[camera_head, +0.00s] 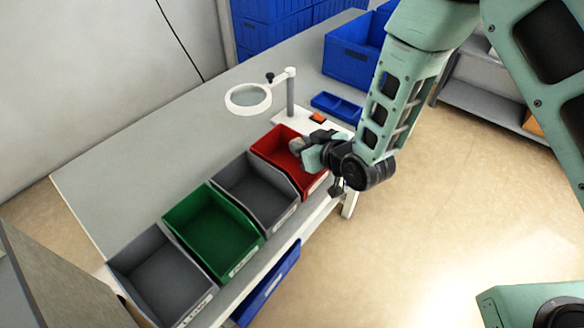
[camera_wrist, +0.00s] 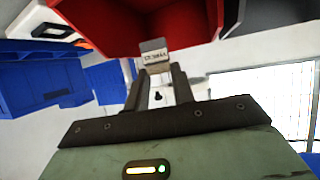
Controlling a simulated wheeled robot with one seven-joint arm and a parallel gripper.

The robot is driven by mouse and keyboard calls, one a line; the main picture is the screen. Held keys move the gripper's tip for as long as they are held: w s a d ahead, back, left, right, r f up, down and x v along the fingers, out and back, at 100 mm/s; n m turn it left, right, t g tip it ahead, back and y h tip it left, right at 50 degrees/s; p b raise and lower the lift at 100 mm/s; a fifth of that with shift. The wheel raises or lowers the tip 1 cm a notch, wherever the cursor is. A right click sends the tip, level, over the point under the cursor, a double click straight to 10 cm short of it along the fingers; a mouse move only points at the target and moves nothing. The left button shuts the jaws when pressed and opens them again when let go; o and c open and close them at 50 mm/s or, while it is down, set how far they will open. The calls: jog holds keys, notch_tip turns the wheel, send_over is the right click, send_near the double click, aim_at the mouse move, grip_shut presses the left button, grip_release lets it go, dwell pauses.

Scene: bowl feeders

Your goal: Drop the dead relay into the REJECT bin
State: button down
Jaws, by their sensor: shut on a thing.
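My gripper (camera_head: 303,150) is at the red bin (camera_head: 268,147), with its fingertips over the bin's opening in the head view. In the wrist view my gripper (camera_wrist: 157,75) is shut on a small grey relay (camera_wrist: 153,54) with a pale printed label. The relay sticks out past the fingertips. The red bin (camera_wrist: 105,22) fills the top of the wrist view, just beyond the relay. In the head view the gripper and wrist hide part of the bin's right side. I cannot read any REJECT marking.
Left of the red bin stand a grey bin (camera_head: 252,187), a green bin (camera_head: 210,228) and another grey bin (camera_head: 160,275) in a row on the bench (camera_head: 130,165). A ring magnifier (camera_head: 248,98), a small blue tray (camera_head: 336,107) and a large blue crate (camera_head: 352,58) are behind.

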jog(key=shift+f, duration=0.1)
jog(key=c, duration=1.1)
grip_release()
jog(key=p+v, duration=1.1)
jog(key=v, duration=0.6)
jog(key=shift+s+p, duration=0.15)
jog(key=shift+p, duration=0.25)
jog(key=shift+d, duration=0.1)
